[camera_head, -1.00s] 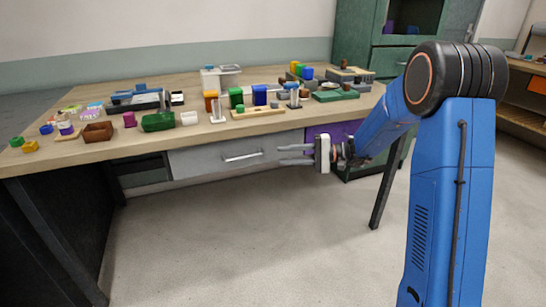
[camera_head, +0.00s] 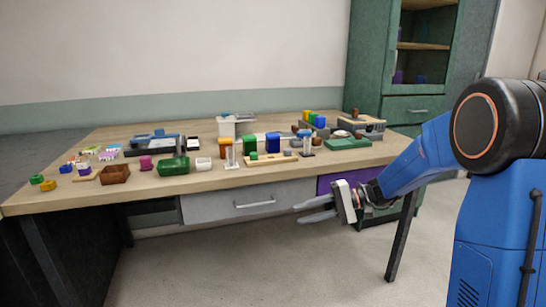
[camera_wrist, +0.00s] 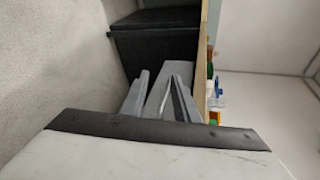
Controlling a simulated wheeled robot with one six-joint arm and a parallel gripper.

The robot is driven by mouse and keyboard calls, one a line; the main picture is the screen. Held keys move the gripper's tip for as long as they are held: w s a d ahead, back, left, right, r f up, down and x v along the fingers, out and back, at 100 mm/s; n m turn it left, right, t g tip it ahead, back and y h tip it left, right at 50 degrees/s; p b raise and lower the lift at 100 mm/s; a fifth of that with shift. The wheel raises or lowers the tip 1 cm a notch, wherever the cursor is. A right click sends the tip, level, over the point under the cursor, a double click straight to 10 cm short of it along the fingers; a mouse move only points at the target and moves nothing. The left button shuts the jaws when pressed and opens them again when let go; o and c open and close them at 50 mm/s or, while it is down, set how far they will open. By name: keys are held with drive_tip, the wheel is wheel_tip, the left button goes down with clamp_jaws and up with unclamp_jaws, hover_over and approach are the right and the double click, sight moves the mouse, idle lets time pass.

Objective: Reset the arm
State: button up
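My gripper (camera_head: 299,213) hangs in front of the workbench (camera_head: 150,199), below the tabletop and just before the grey drawer (camera_head: 215,207). Its two grey fingers are apart with nothing between them, and they point left. In the wrist view the two fingertips (camera_wrist: 160,75) also stand apart and empty, with the grey drawer front behind them. My blue arm reaches in from the right, bent at the black joint.
The bench top holds a green box (camera_head: 173,167), a brown tray (camera_head: 115,174), a wooden rack (camera_head: 270,160), glass rods in stands (camera_head: 232,155) and several small blocks. A purple drawer (camera_head: 335,184) is beside the grey one. A green cabinet (camera_head: 385,70) stands behind. The front floor is clear.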

drive_tip(key=s+d+n+h, duration=0.15)
drive_tip(key=s+h, duration=0.25)
drive_tip(key=s, duration=0.8)
drive_tip(key=s+d+t+h, duration=0.2)
drive_tip(key=s+d+h, duration=0.3)
drive_tip(key=s+d, duration=0.3)
drive_tip(key=s+d+t+h, duration=0.2)
drive_tip(key=s+d+h, duration=0.3)
drive_tip(key=s, duration=0.8)
drive_tip(key=d, duration=0.3)
drive_tip(key=shift+f+t+h, duration=0.3)
drive_tip(key=shift+f+t, duration=0.05)
drive_tip(key=shift+t, duration=0.05)
